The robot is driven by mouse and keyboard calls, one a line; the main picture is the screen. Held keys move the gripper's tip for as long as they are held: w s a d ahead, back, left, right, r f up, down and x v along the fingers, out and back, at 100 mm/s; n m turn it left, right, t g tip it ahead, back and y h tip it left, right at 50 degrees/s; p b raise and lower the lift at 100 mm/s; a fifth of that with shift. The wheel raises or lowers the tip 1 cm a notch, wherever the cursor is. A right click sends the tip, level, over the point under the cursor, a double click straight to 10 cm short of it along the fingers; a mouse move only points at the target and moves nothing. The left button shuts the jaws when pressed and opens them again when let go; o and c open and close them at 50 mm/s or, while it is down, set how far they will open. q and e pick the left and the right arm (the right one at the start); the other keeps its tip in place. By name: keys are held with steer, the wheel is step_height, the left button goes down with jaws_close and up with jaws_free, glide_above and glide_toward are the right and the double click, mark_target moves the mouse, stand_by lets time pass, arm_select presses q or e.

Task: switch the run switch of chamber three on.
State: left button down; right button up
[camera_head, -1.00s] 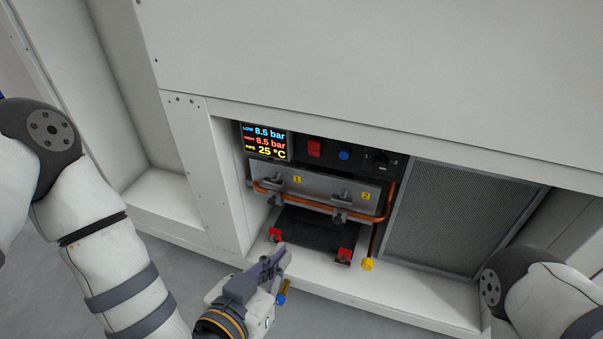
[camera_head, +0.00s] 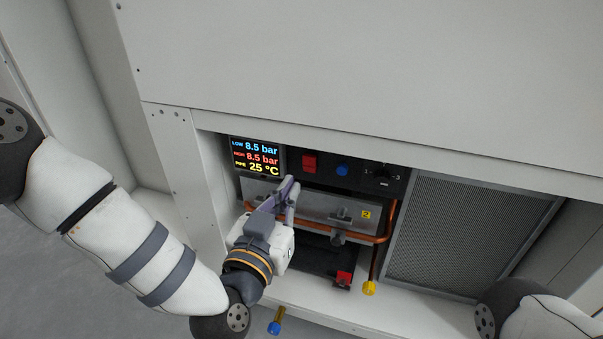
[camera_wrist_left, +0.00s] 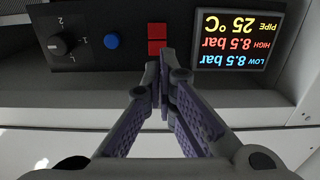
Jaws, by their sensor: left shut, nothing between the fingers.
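A red rocker switch (camera_head: 309,163) sits on the black control panel, between the display and a blue button. It also shows in the upside-down left wrist view (camera_wrist_left: 157,38), just beyond the fingertips. I cannot tell whether it is on or off. My left gripper (camera_head: 291,183) is shut and empty, its purple-padded fingers pointing up at the panel, below and left of the switch. In the left wrist view its fingertips (camera_wrist_left: 161,62) appear close under the switch; contact cannot be told. My right gripper is out of view.
The display (camera_head: 257,157) reads LOW 8.5 bar, HIGH 8.5 bar, PIPE 25 °C. The blue button (camera_head: 342,171) and a black rotary knob (camera_head: 383,173) are right of the switch. A mesh grille (camera_head: 465,235) stands right.

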mark_target(306, 162)
arm_select(q)
steer(key=b+x, duration=0.1)
steer(key=x, duration=0.5)
steer(key=shift+w+d, duration=0.1)
steer(key=shift+w, duration=0.3)
